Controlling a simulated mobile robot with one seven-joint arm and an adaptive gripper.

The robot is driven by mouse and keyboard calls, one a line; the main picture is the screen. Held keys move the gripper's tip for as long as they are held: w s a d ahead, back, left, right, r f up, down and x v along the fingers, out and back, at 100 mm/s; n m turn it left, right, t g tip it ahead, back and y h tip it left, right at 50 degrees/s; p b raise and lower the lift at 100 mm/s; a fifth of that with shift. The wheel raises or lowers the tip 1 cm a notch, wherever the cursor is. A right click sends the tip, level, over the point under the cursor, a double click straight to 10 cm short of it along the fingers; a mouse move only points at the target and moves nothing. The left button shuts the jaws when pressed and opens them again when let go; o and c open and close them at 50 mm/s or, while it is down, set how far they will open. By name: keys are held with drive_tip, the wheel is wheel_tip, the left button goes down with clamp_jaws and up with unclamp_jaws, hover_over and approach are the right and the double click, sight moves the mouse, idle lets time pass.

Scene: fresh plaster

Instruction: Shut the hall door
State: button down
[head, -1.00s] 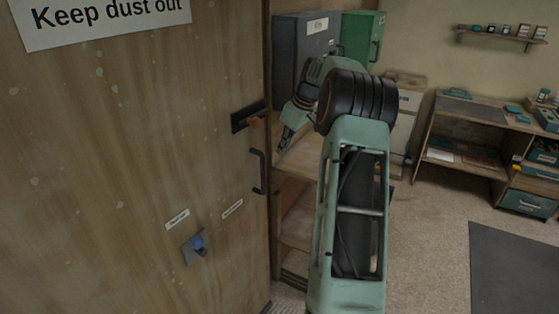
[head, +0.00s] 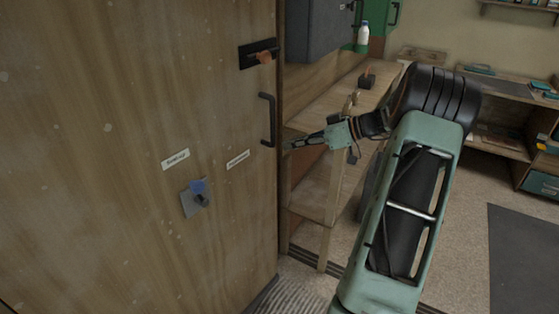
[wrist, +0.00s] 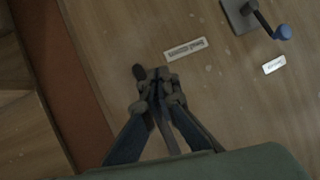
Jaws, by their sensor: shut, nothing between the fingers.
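The wooden door (head: 130,130) fills the left of the head view. Its free edge stands in front of the shelves, and how far it is open is hard to tell. It carries a dark upright bar handle (head: 270,118), a blue-tipped lever (head: 198,193) on a grey plate and a black latch with an orange part (head: 262,55). My gripper (head: 289,146) is shut and empty, just right of the handle's lower end at the door's edge. In the wrist view my fingertips (wrist: 156,74) point at the door face (wrist: 215,95); contact is unclear.
A wooden shelf unit (head: 318,190) stands behind the gripper, with a grey cabinet (head: 318,28) and a green box (head: 380,15) above. A white bottle (head: 363,34) stands there. A desk (head: 500,85) and dark mat (head: 522,245) are at right. Carpet (head: 470,230) is clear.

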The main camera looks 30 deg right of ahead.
drive_tip(key=s+d+f+m+t+h+b, duration=0.2)
drive_tip(key=s+d+f+t+b, duration=0.1)
drive_tip(key=d+f+t+b, duration=0.35)
drive_tip(key=d+x, duration=0.1)
drive_tip(key=x, duration=1.3)
drive_tip(key=shift+w+r+t, duration=0.3)
drive_tip(key=shift+r+t, duration=0.05)
drive_tip(key=shift+r, duration=0.45)
drive_tip(key=shift+a+b, duration=0.1)
drive_tip(key=shift+b, duration=0.2)
